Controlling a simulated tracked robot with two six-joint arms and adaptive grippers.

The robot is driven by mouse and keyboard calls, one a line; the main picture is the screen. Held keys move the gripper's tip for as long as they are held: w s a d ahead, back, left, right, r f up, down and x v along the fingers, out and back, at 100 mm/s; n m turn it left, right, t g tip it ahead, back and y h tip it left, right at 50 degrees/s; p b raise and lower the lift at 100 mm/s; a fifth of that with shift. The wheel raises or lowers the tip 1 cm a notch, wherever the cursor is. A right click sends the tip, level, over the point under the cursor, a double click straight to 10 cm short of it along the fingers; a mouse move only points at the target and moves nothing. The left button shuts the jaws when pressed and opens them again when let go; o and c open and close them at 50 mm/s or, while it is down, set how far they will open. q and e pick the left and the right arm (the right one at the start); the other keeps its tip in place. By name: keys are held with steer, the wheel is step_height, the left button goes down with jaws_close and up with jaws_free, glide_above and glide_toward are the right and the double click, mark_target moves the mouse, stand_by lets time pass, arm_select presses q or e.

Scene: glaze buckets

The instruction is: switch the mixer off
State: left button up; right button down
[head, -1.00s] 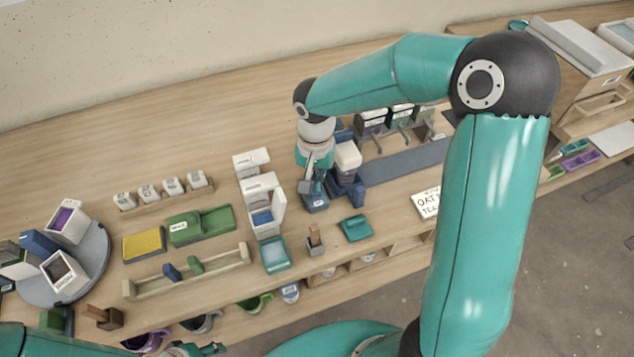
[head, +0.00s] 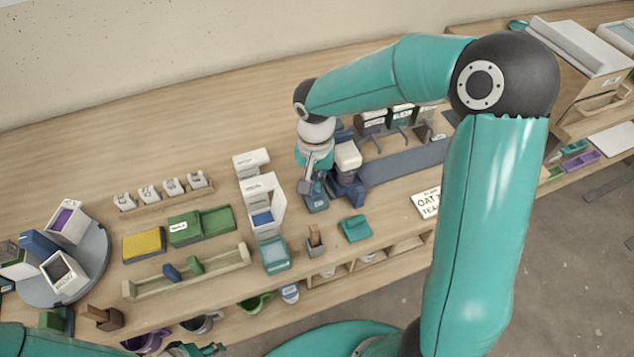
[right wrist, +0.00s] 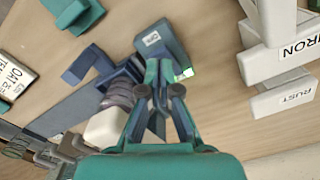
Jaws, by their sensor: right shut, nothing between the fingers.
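The mixer (head: 347,175) is dark blue with a white top and stands near the middle of the bench. A dark blue box with a white label (right wrist: 160,42) lies beside it; the box also shows in the head view (head: 316,203). A small green lit patch (right wrist: 185,74) shows at the box's edge by my fingertips. My right gripper (right wrist: 158,88) is shut and empty, its fingertips pointing down at the box; I cannot tell whether they touch it. In the head view it (head: 309,187) partly covers the box. My left gripper (head: 205,349) shows only partly at the bottom edge.
White bins (head: 262,193) stand close left of my right gripper. A teal block (head: 355,228) and a small wooden holder (head: 315,242) lie in front. Bare bench (head: 200,115) lies at the back left.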

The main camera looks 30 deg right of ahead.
steer(key=shift+f+b, duration=1.15)
steer(key=shift+f, duration=0.1)
stand_by(0.4)
steer(key=shift+r, duration=0.1)
steer(key=shift+r+p, duration=2.4)
steer(key=shift+r, duration=1.1)
steer(key=shift+f, duration=0.1)
